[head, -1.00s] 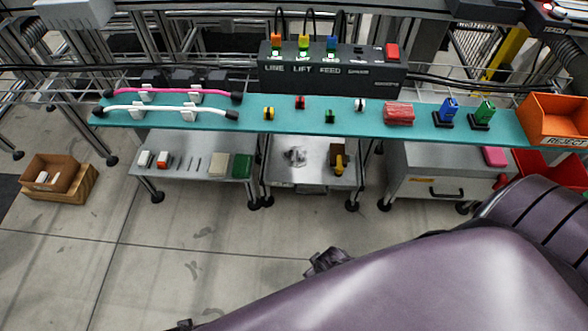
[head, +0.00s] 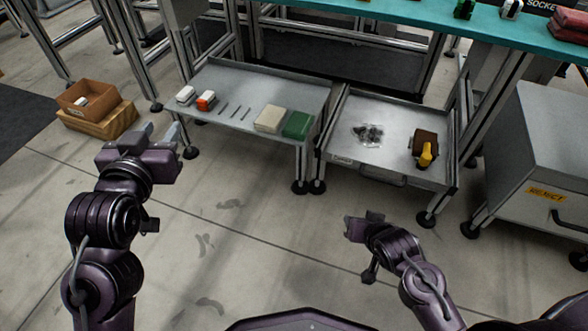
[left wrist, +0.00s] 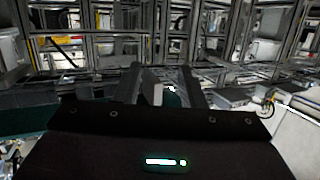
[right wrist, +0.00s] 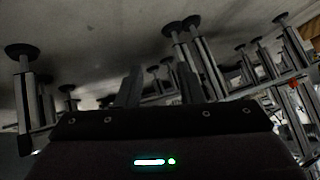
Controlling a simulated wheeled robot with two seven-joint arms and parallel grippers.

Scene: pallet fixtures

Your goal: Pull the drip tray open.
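A shallow grey metal tray (head: 345,137), which I take for the drip tray, sits low under the teal bench in the head view. Its front carries a small label, too small to read, and a dark handle (head: 383,178). Several small metal parts and a brown block with a yellow piece lie in it. My left gripper (head: 158,133) is open and empty, left of the grey shelf and well away from the tray. My right gripper (head: 362,220) is in front of and below the tray handle, apart from it; the right wrist view shows its fingers (right wrist: 158,85) apart and empty.
A grey shelf (head: 228,80) with blocks stands left of the tray. A grey cabinet (head: 535,140) with a REJECT label and handle stands at right. Table legs flank the tray. The floor in front is clear.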

